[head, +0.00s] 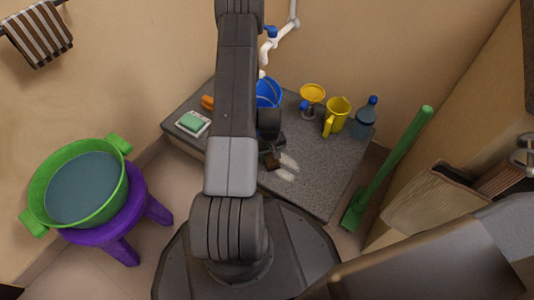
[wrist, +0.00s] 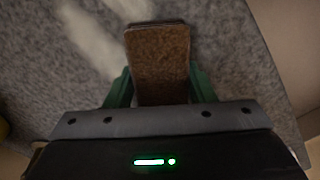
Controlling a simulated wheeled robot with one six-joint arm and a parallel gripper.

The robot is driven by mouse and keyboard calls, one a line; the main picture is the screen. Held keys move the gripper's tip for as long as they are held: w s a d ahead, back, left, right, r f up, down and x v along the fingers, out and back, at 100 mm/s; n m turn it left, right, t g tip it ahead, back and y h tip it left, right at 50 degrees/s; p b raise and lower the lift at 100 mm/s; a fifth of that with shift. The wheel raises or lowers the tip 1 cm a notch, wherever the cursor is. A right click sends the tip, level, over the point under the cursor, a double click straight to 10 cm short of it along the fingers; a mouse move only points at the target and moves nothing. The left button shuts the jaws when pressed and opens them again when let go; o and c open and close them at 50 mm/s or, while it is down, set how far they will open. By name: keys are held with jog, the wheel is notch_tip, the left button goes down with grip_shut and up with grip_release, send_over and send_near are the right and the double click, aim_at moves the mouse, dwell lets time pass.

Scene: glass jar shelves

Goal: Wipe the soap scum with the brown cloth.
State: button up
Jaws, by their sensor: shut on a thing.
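The brown cloth (wrist: 160,52) is held between the two green fingers of my gripper (wrist: 160,88), which is shut on it. In the wrist view its flat end lies over the grey slab, close to or on the surface; I cannot tell if it touches. In the head view only a small part of the cloth (head: 270,161) shows beside my arm. The soap scum is a pale whitish smear (head: 287,167) on the speckled grey slab, just right of the cloth. In the wrist view the scum (wrist: 92,40) lies to the left of the cloth and at its upper left.
The grey slab (head: 320,190) also bears a blue bucket (head: 268,92), a yellow jug (head: 336,116), a yellow-topped item (head: 312,94), a blue bottle (head: 365,112) and a soap dish (head: 192,123). A green-handled brush (head: 388,170) stands right; a green tub (head: 36,188) sits on a purple stool (head: 120,250) left.

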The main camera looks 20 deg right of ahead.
aim_at(312, 183)
jog(key=shift+s+d, duration=1.5)
jog(key=shift+s, duration=0.25)
jog(key=shift+s, duration=0.1)
jog(key=shift+s+d, duration=1.5)
jog(key=shift+s, duration=0.2)
jog(key=shift+s+d, duration=1.5)
jog(key=shift+s, duration=0.25)
jog(key=shift+s+d, duration=0.1)
jog(key=shift+s+d, duration=1.4)
jog(key=shift+s, duration=0.25)
